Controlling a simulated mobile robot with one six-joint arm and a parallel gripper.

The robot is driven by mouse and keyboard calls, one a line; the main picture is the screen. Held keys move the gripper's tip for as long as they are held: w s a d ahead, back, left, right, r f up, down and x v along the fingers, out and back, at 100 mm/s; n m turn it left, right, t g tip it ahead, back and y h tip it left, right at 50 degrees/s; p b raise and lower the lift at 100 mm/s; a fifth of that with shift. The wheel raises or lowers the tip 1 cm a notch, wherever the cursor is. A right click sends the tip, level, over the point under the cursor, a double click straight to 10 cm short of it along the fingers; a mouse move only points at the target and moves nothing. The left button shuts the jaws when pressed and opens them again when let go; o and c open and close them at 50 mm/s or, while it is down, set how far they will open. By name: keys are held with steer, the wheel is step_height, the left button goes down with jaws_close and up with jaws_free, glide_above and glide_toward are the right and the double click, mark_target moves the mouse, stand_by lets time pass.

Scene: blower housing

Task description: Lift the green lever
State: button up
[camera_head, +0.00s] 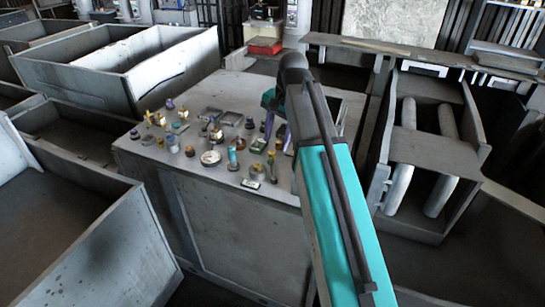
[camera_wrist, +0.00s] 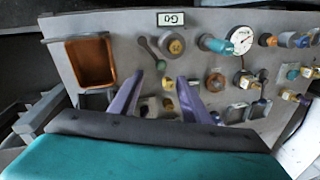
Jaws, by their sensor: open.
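My gripper (camera_wrist: 160,78) shows in the wrist view as two purple fingers spread apart, with nothing held between them. In the head view my gripper (camera_head: 279,130) is over the right part of the panel top, partly hidden by my arm. A dull grey-green lever-like piece (camera_wrist: 150,47) lies just beyond the fingertips in the wrist view, beside a round tan knob (camera_wrist: 173,45). I cannot tell for sure that it is the green lever. A small green part (camera_head: 258,145) shows left of my gripper in the head view.
The grey panel (camera_head: 185,235) carries several knobs, valves and a white gauge (camera_wrist: 241,39). An orange-brown tray (camera_wrist: 91,62) is at the wrist view's left. Large grey bins (camera_head: 120,65) stand left, and a frame with pale rollers (camera_head: 440,165) stands right.

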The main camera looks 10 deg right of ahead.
mark_target(272, 159)
steer(key=shift+w+a+f+p, duration=0.2)
steer(key=shift+f+p, duration=0.05)
steer(key=shift+f, duration=1.25)
steer(key=shift+w+a+f+p, duration=0.2)
steer(key=shift+f+p, duration=0.05)
steer(key=shift+f, duration=1.2)
steer(key=shift+w+a+f+p, duration=0.2)
steer(key=shift+f+p, duration=0.05)
steer(key=shift+f, duration=1.25)
